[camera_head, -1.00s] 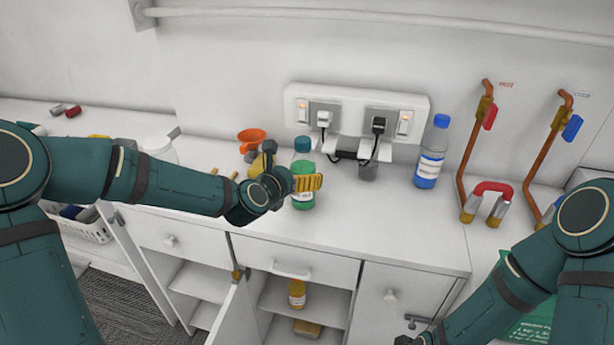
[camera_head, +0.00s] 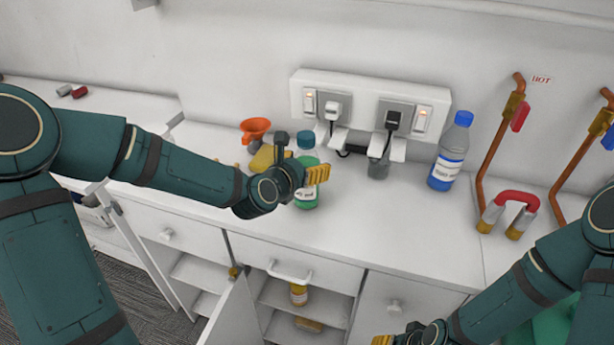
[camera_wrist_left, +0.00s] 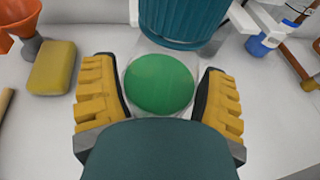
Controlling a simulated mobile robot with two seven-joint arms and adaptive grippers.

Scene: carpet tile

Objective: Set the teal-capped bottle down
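The teal-capped bottle (camera_head: 306,172), clear with green contents and a white label, is upright over the counter in the head view. My left gripper (camera_head: 316,174) has its yellow fingers on either side of it. In the left wrist view the bottle's teal cap (camera_wrist_left: 187,22) is at the top, and the two fingers (camera_wrist_left: 160,95) appear closed against its sides. Whether its base touches the counter is not clear. My right gripper (camera_head: 384,340) shows only a yellow fingertip at the bottom edge; its opening is hidden.
An orange funnel (camera_head: 256,128) and a yellow sponge (camera_head: 262,158) are left of the bottle. A grey cup (camera_head: 378,168) and a blue-capped bottle (camera_head: 450,152) stand to the right. The white counter (camera_head: 350,225) is clear in front. A cabinet door (camera_head: 232,315) hangs open below.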

